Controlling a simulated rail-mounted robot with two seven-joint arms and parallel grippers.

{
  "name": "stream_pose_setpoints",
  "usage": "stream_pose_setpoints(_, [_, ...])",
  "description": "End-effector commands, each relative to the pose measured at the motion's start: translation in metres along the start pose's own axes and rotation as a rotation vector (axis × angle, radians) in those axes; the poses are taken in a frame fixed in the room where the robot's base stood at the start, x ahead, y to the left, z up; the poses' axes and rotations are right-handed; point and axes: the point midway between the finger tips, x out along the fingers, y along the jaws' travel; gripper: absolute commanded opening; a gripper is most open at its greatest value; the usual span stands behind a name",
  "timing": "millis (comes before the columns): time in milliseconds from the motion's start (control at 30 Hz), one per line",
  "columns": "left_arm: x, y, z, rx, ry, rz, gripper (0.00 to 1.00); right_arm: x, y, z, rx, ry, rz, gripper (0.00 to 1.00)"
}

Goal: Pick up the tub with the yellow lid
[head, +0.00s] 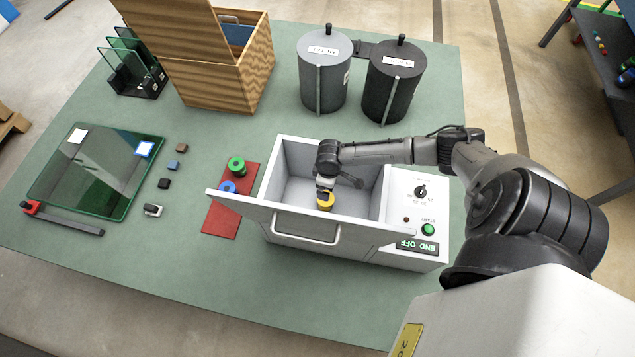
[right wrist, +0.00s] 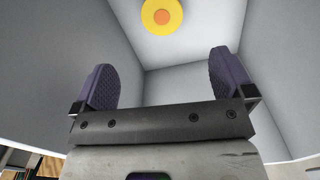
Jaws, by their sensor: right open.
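The tub with the yellow lid (head: 326,202) stands inside the open grey washer box (head: 290,230). In the right wrist view its round yellow lid (right wrist: 148,16) with an orange centre shows at the top edge, beyond my fingertips. My right gripper (right wrist: 163,70) is open and empty, with its two purple pads apart and the lid clear of them. In the head view my right arm reaches into the box from the right, and the wrist is above and close to the tub. The fingers are hard to make out there. My left gripper is in neither view.
Tubs with green (head: 236,163) and blue (head: 227,187) lids stand on a red mat (head: 220,222) to the left. Two dark canisters (head: 323,75) stand behind.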

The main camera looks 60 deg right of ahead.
Motion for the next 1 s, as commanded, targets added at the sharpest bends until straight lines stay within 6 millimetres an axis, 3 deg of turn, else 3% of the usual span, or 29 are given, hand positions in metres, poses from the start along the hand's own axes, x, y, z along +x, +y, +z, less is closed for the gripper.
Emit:
stream_pose_setpoints(400, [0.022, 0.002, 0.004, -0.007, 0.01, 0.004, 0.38, 0.066, -0.001, 0.0, 0.001, -0.001, -0.001, 1.0])
stream_pose_setpoints(767, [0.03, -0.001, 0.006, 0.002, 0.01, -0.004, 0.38, 0.09, -0.001, -0.001, 0.0, 0.001, -0.001, 1.0])
stream_pose_setpoints(1000, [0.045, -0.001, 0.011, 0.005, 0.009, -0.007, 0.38, 0.121, -0.002, -0.001, 0.0, 0.0, -0.001, 1.0])
